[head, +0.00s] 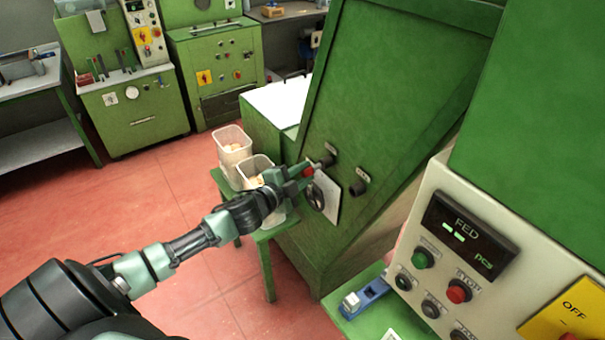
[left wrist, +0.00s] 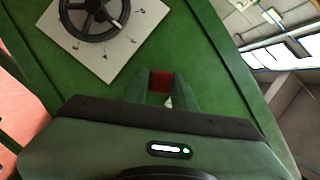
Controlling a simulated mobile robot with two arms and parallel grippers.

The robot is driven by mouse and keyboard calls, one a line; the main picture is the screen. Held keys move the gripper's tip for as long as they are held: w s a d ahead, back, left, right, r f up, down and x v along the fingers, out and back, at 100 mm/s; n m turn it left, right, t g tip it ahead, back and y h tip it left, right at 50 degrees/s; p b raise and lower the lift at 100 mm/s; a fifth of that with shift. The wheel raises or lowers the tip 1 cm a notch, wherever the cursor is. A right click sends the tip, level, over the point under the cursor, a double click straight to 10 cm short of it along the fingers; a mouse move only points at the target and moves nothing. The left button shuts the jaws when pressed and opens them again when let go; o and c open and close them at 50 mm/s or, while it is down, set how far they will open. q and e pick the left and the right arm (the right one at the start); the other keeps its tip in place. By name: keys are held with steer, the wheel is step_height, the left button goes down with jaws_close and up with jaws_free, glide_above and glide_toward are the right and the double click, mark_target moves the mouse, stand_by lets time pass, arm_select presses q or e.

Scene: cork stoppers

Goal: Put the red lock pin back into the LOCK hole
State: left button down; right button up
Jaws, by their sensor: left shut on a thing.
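My left gripper (head: 306,172) is shut on the red lock pin (head: 309,171) in front of the sloped green machine panel. In the left wrist view the pin's red end (left wrist: 161,81) shows between the two fingers of my left gripper (left wrist: 161,92); the rest of the pin is hidden. A dark round socket (head: 326,161) with a small label sits just beyond the gripper, up and right. A second dark socket (head: 358,187) with a label is lower right. The labels are too small to read, so I cannot tell which is LOCK. Whether the pin touches a socket is unclear. My right gripper is not in view.
A black handwheel (head: 316,196) on a pale plate is right below the gripper. Two clear bins (head: 234,143) with corks stand on a green stand at left. A control box (head: 480,250) with buttons fills the lower right. Red floor is free at left.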

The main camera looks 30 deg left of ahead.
arm_select(q)
steer(key=shift+w+d, duration=0.2)
steer(key=shift+w, duration=0.2)
stand_by(0.7)
steer(key=shift+w+d, duration=0.3)
steer(key=shift+w, duration=0.55)
steer(key=c, duration=1.1)
jaws_free()
steer(key=shift+s, duration=0.1)
steer(key=shift+s, duration=0.5)
steer(key=shift+s+a+r+b, duration=0.1)
steer(key=shift+s+r+b, duration=0.15)
steer(key=shift+s, duration=0.85)
steer(key=shift+s+a+r+b, duration=0.1)
steer(key=shift+s+r+b, duration=0.2)
steer(key=shift+s, duration=0.8)
steer(key=shift+s+r+b, duration=0.2)
steer(key=shift+s+b, duration=0.05)
steer(key=shift+s, duration=0.85)
steer(key=shift+f, duration=0.1)
